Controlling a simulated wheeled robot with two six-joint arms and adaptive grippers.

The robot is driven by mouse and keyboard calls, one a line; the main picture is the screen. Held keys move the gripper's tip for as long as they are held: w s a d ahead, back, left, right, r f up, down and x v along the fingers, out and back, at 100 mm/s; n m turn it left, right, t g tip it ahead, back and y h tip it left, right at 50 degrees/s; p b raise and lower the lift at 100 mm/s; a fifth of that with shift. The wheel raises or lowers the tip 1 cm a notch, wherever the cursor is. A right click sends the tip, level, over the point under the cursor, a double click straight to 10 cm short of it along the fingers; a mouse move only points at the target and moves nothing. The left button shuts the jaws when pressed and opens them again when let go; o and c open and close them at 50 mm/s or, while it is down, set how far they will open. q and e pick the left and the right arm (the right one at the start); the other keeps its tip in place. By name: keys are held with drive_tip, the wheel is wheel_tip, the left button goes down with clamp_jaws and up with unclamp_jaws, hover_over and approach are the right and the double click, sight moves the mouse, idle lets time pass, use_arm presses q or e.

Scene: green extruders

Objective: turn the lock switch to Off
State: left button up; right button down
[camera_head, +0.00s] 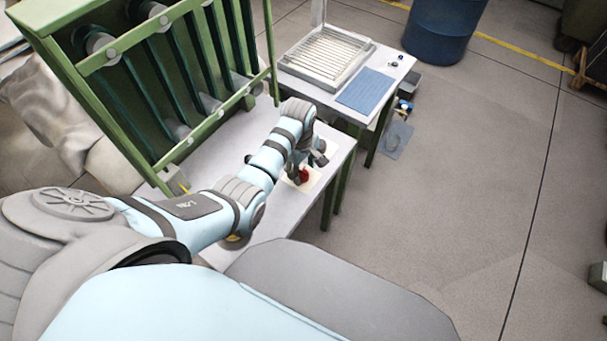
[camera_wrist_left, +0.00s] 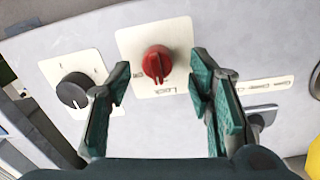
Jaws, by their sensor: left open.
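The lock switch is a red rotary knob (camera_wrist_left: 157,62) on a cream plate (camera_wrist_left: 180,32) in the left wrist view. Its pointer ridge faces toward the bottom of that view; the small lettering is too small to read for certain. In the head view the red knob (camera_head: 304,174) shows on the grey panel beside my left gripper (camera_head: 306,168). My left gripper also shows in the left wrist view (camera_wrist_left: 158,105), with its teal pads apart, one on each side of the knob's lower area. Nothing is between the pads that they touch. My right gripper is not in view.
A black knob (camera_wrist_left: 74,90) on its own plate is left of the red one. A grey handle (camera_wrist_left: 262,114) and a yellow part (camera_wrist_left: 314,156) are at right. The green rack (camera_head: 150,80) stands behind my left arm. A table with a wire tray (camera_head: 325,60) is beyond.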

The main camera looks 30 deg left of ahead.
sight(304, 175)
use_arm(q)
drive_tip(key=f, duration=0.3)
drive_tip(key=shift+w+b, duration=0.3)
drive_tip(key=shift+s+r, duration=0.1)
drive_tip(key=shift+r, duration=0.05)
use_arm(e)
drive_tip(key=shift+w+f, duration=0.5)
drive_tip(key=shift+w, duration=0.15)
use_arm(q)
drive_tip(key=shift+s+r, duration=0.1)
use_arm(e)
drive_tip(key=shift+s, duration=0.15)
use_arm(q)
drive_tip(key=shift+c, duration=0.9)
clamp_jaws()
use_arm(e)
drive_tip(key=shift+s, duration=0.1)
